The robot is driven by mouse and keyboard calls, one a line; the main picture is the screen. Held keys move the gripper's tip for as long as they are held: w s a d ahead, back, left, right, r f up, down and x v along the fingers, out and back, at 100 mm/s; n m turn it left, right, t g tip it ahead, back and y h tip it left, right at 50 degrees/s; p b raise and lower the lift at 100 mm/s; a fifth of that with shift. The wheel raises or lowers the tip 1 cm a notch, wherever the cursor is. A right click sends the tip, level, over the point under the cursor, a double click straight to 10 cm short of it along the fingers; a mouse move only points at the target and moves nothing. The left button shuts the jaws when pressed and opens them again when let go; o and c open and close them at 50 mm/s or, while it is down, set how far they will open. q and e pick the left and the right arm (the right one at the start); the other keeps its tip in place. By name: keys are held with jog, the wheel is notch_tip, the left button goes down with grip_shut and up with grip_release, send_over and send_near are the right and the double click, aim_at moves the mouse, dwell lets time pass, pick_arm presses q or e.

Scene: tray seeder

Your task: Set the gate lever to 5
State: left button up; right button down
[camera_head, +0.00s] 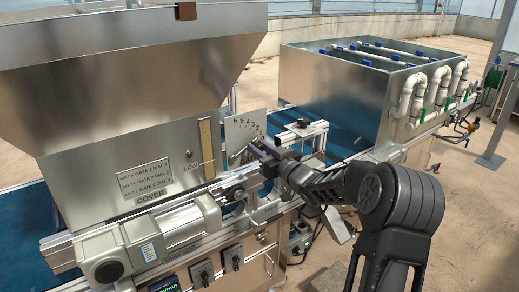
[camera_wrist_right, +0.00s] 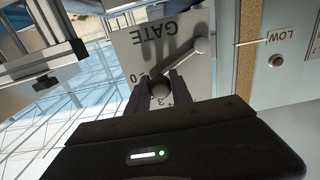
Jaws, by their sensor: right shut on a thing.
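The gate dial plate (camera_head: 238,128) is a pale panel with a scale from 6 down to 0, beside the hopper. It shows upside down in the right wrist view (camera_wrist_right: 135,48), marked GATE. The gate lever (camera_wrist_right: 185,57) is a light grey arm with a round pivot end and a dark knob (camera_wrist_right: 160,88). My right gripper (camera_head: 262,152) is shut on the knob; its two fingers show on either side of it in the wrist view (camera_wrist_right: 160,92). The knob is near the low end of the scale; the fingers hide part of the digits, so the exact setting cannot be read. My left gripper is not in view.
The steel hopper (camera_head: 120,90) stands left of the dial, with a LOW level strip (camera_head: 206,148). A motor (camera_head: 105,262) and black knobs (camera_head: 232,258) are below. A steel bin (camera_head: 335,90) with white pipes (camera_head: 410,95) is behind right. A blue belt (camera_head: 350,132) runs between.

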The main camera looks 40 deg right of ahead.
jog(key=b, duration=0.1)
jog(key=n+b, duration=0.1)
jog(key=shift+a+r+n+b, duration=0.25)
jog(key=shift+r+n+b, duration=0.05)
jog(key=a+r+n+b, duration=0.1)
jog(key=n+b, duration=0.1)
jog(key=a+r+n+b, duration=0.1)
jog(key=n+b, duration=0.1)
jog(key=shift+b, duration=0.3)
jog(key=shift+a+r+n+b, duration=0.35)
jog(key=shift+a+n+b, duration=0.1)
jog(key=shift+n+b, duration=0.3)
jog(key=shift+a+r+n+b, duration=0.3)
jog(key=shift+a+n+b, duration=0.1)
jog(key=shift+n+b, duration=0.35)
jog(key=c, duration=1.1)
grip_release()
jog(key=shift+c, duration=0.2)
